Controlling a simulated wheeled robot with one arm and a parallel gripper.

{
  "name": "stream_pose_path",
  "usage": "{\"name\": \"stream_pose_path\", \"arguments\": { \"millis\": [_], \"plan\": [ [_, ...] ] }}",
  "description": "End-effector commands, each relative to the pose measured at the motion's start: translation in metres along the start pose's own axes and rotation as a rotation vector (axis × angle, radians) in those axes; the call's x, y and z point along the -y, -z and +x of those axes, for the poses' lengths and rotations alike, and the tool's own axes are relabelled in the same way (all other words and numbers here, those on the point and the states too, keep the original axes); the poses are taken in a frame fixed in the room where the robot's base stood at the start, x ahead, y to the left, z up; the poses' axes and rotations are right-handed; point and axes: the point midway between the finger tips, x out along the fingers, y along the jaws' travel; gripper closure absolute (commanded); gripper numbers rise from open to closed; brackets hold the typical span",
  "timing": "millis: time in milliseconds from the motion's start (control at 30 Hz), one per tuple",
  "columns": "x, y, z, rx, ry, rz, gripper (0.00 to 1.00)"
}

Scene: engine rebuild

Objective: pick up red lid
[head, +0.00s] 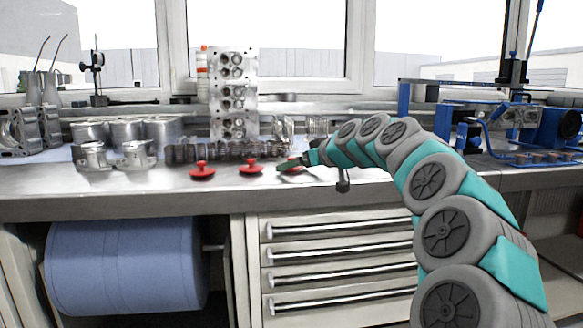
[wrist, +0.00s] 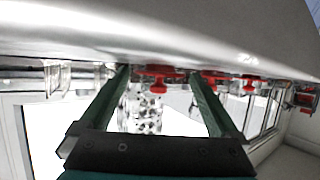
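Several red lids with knobs are in view. In the head view one red lid (head: 202,171) and a second (head: 250,167) stand on the grey metal bench (head: 130,184), left of my gripper (head: 296,163). A third red lid (head: 289,158) is partly hidden behind my gripper. The wrist view is upside down. There my gripper (wrist: 158,76) has its two fingers spread apart, with a red lid (wrist: 158,83) showing between the tips. I cannot tell how far beyond the tips it is. More red lids (wrist: 250,83) show to its right.
A dark crankshaft (head: 215,152) lies behind the lids. An upright cylinder head (head: 233,95) stands behind it. Metal pistons (head: 136,155) are at the left, and a blue fixture (head: 470,130) is at the right. The front strip of bench is clear.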

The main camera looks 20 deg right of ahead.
Motion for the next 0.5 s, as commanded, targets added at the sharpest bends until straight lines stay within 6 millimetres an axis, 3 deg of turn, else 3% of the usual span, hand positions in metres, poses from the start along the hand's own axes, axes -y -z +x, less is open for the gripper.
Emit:
{"name": "stream_pose_path", "arguments": {
  "millis": [67,500],
  "plan": [
    [-0.0001,-0.0001,-0.0001,0.0,0.0,0.0,0.14],
    [-0.0002,-0.0001,-0.0002,0.0,0.0,0.001,0.63]
  ]
}}
